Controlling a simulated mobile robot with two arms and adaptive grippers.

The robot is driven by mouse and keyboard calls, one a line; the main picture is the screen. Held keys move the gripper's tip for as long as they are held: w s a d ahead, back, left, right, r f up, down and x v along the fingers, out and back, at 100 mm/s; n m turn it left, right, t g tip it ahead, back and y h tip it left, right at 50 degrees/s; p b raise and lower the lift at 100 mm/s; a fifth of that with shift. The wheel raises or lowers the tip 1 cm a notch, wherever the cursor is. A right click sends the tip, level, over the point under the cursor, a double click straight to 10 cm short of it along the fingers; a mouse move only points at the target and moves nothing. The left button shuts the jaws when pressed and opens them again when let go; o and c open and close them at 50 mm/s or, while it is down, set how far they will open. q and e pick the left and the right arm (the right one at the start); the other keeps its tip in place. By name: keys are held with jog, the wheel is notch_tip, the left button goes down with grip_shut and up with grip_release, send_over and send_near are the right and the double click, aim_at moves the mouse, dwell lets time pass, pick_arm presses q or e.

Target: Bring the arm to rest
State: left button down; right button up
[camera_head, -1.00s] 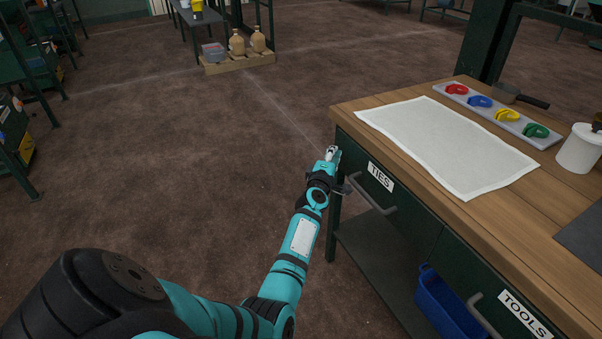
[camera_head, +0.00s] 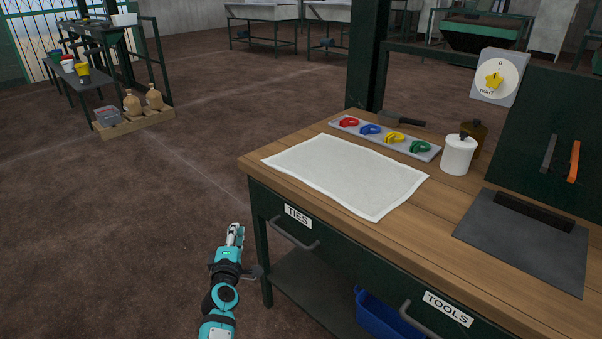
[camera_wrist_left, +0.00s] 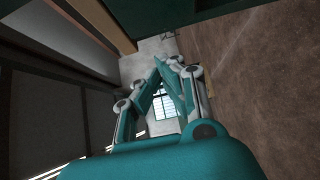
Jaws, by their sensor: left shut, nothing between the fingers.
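My left arm comes in from the bottom of the head view, with its left gripper (camera_head: 235,233) pointing away over the floor. The gripper is just left of the workbench, near the front of the drawer labelled TIES (camera_head: 298,216). In the left wrist view the fingers (camera_wrist_left: 163,66) meet at their tips, shut with nothing between them. My right gripper is in neither view.
The wooden workbench (camera_head: 262,161) fills the right side, with a white cloth (camera_head: 345,175), a tray of coloured clips (camera_head: 361,138), a white pot (camera_head: 458,154) and a dark plate (camera_head: 520,245). A blue bin (camera_head: 385,317) sits underneath. Open brown floor (camera_head: 120,230) lies left.

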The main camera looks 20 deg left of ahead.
pick_arm(q)
jog(key=shift+d, duration=0.1)
